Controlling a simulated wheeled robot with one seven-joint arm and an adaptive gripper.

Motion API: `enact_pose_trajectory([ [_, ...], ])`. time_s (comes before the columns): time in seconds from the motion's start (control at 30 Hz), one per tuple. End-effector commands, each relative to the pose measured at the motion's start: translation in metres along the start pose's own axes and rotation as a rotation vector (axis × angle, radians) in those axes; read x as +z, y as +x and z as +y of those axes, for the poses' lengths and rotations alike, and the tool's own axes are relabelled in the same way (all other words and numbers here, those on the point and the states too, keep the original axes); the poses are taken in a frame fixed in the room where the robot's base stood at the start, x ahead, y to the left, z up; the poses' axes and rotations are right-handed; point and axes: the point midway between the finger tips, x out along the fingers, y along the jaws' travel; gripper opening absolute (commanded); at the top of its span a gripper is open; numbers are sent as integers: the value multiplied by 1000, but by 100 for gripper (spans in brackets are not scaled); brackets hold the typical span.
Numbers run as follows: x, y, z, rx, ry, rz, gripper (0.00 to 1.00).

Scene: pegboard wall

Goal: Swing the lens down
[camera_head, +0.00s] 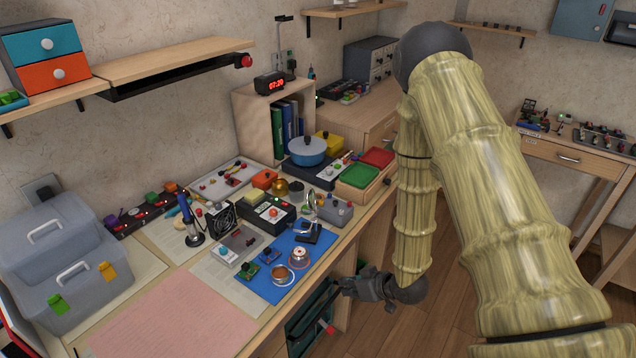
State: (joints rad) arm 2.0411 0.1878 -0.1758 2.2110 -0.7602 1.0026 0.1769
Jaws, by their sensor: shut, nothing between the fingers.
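A small stand with a dark base (308,233) and a thin silvery upright part (312,207) is at the back right of the blue mat (262,291). It may carry the lens, but the lens is too small to make out and I cannot tell how it is tilted. My gripper (343,287) is shut and empty. It appears beyond the front edge of the bench, to the right of and below the mat in the picture, apart from the stand.
On the mat are a copper-coloured coil (283,275), a small round device (299,257) and green circuit boards (248,269). A black box (266,212) and grey box (333,210) crowd the stand. The pink sheet (175,318) is clear. A dark green open drawer (312,318) is below the bench.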

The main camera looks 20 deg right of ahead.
Motion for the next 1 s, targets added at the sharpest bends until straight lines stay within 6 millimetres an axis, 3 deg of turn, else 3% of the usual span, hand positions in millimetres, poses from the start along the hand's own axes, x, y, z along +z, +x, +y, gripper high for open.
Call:
enact_pose_trajectory([
  [0.03, -34, -7, 9, -30, -37, 62, 0],
  [0.2, -127, -39, 27, -163, -174, 230, 0],
  [0.3, -175, -67, 34, -247, -262, 311, 0],
  [0.4, -211, -97, 40, -326, -342, 368, 0],
  [0.53, -239, -131, 46, -406, -422, 406, 0],
  [0.7, -254, -155, 50, -463, -476, 423, 0],
  [0.83, -257, -156, 47, -475, -486, 423, 0],
  [1.0, -262, -140, 37, -476, -486, 422, 0],
])
